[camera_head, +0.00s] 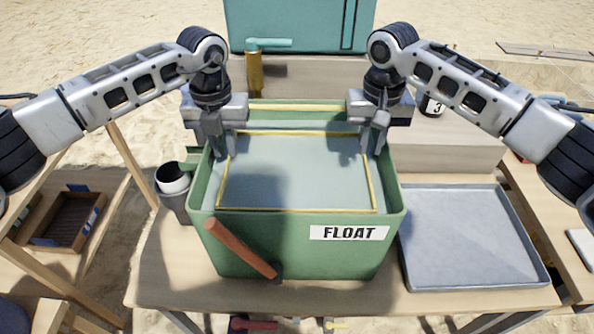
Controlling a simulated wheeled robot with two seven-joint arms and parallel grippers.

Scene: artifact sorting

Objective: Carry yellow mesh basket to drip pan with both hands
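The yellow mesh basket (300,211) sits in the green tub labelled FLOAT (300,255). Its yellow rim shows as a rectangle around a grey-blue surface; its mesh is not clearly visible. My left gripper (217,142) points down at the basket's far left corner, by the tub's left wall. My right gripper (375,142) points down at the far right corner, by the right wall. Whether either gripper's fingers are closed on the rim cannot be made out. The drip pan (475,240) is a shallow grey tray on the table, right of the tub, and looks empty.
A reddish-brown handle (240,248) leans across the tub's front left. A dark cup (174,185) stands left of the tub. A brass post with a teal tap (255,65) stands behind it. A dark container marked 3 (432,105) is at the back right.

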